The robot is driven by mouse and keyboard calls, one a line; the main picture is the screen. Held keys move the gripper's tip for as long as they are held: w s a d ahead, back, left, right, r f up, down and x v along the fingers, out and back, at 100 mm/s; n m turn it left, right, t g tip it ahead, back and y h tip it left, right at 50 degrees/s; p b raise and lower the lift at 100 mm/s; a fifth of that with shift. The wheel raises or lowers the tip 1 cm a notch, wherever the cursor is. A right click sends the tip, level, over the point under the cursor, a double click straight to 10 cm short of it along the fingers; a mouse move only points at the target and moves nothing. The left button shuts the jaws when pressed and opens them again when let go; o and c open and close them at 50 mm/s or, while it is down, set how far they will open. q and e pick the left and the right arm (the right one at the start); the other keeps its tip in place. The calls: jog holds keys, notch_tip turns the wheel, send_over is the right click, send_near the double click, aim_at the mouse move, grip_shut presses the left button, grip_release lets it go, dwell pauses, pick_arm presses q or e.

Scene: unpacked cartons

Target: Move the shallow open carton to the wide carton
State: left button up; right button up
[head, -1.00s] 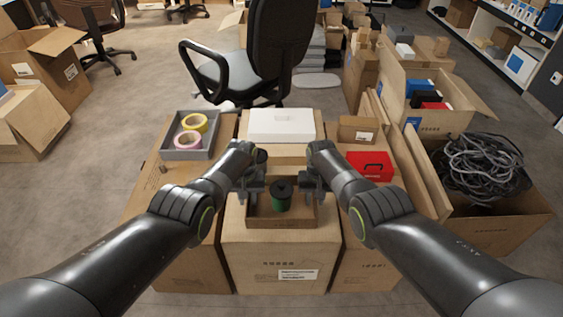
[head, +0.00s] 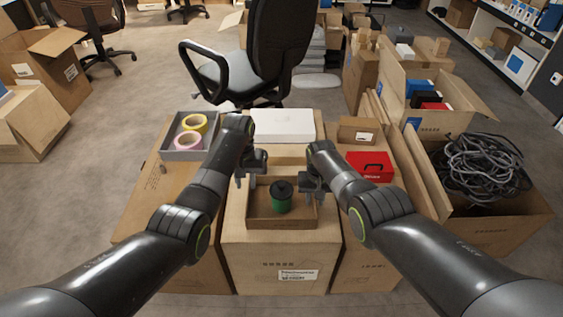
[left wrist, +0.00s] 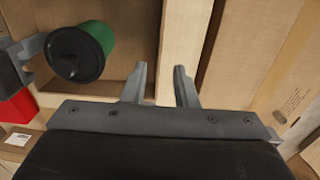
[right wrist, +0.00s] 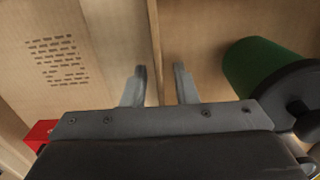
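The shallow open carton (head: 262,222) sits on top of the middle tall carton (head: 250,250). It holds a green and black cylindrical object (head: 281,197), which also shows in the left wrist view (left wrist: 92,45) and right wrist view (right wrist: 262,72). My left gripper (head: 250,178) is open near the carton's far left corner; its fingers look apart on either side of the left wall's line. My right gripper (head: 312,190) is open at the right wall, with the wall's thin edge between its fingers in the right wrist view (right wrist: 157,85). I cannot tell which large carton is the wide one.
A grey tray (head: 182,155) with yellow and pink tape rolls stands on the left carton (head: 150,205). A white box (head: 282,124) lies behind the shallow carton. A red case (head: 370,168) and small brown box (head: 357,131) stand on the right. A cable-filled carton (head: 500,235) is farther right.

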pick_arm(q)
jog(key=shift+r, duration=1.85)
pick_arm(e)
notch_tip(320, 180, up, 12)
